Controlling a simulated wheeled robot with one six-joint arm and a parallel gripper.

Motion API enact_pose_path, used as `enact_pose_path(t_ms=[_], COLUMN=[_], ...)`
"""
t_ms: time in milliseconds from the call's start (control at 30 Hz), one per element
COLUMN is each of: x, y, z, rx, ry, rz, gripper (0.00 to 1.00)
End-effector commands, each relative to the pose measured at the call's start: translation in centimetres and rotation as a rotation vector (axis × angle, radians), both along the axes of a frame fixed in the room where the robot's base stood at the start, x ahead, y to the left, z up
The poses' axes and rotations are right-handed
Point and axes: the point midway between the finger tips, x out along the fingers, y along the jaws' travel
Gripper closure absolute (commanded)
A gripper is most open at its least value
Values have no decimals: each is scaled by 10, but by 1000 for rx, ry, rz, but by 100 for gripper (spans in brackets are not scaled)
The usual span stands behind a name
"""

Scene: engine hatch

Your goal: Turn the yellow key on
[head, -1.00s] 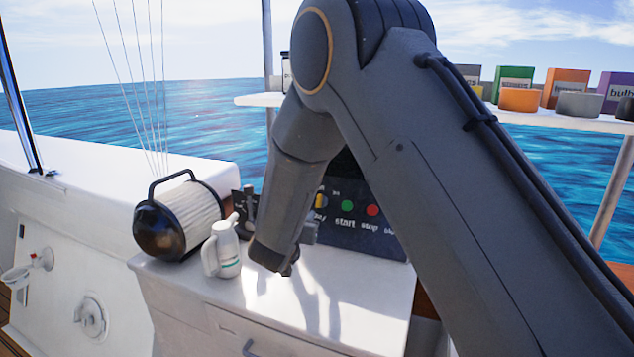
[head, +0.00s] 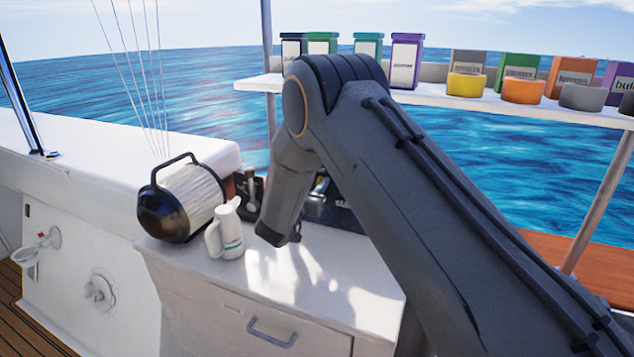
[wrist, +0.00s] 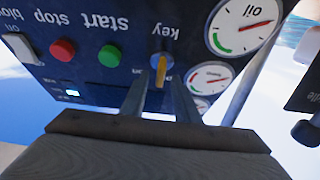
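The yellow key (wrist: 161,70) sits on a round switch on the dark control panel (wrist: 85,20), under the upside-down word "key" in the wrist view. Its handle lies roughly in line with my fingers. My gripper (wrist: 159,88) is open, with one finger on each side of the key's near end in the picture. I cannot tell whether either finger touches it. In the head view my arm hides most of the panel (head: 345,217), and I cannot make out the key or my fingers clearly.
A green start button (wrist: 109,55), a red stop button (wrist: 62,50) and gauges (wrist: 241,27) flank the key. A shelf (head: 440,97) holds several boxes.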

Motion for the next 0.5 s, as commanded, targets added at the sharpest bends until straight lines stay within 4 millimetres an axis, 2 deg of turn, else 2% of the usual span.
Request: enact_pose_path(t_ms=[267, 433, 500], x=[2, 2, 2], y=[-1, -1, -1], z=[0, 0, 0], rx=[0, 0, 0], ry=[0, 0, 0], rz=[0, 0, 0], gripper=[72, 97, 100])
